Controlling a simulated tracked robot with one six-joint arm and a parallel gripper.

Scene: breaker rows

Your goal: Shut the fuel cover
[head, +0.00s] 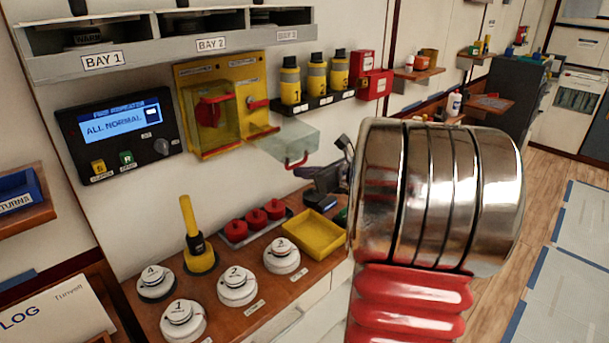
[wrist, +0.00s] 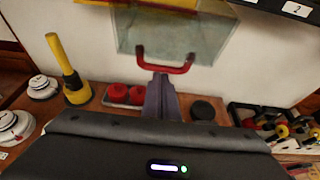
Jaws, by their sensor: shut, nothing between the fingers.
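A clear cover with a red handle (head: 285,143) juts out from the lower right of a yellow wall panel (head: 188,78), swung open away from it. I take it as the fuel cover; the panel's small labels are unreadable. In the wrist view the clear cover (wrist: 190,32) is at the top centre, its red handle (wrist: 167,68) along the near edge. My gripper (head: 318,178) is shut and empty, just below the handle in the head view. Its fingertips (wrist: 159,78) reach toward the handle in the wrist view; I cannot tell whether they touch.
A second clear cover (head: 213,120) lies over a red switch on the panel's left. Yellow canisters (head: 316,78) stand on a shelf to the right. Below are a yellow tray (head: 314,233), red knobs (head: 256,220), white detectors (head: 237,286) and a yellow-handled tool (head: 190,220) on the counter.

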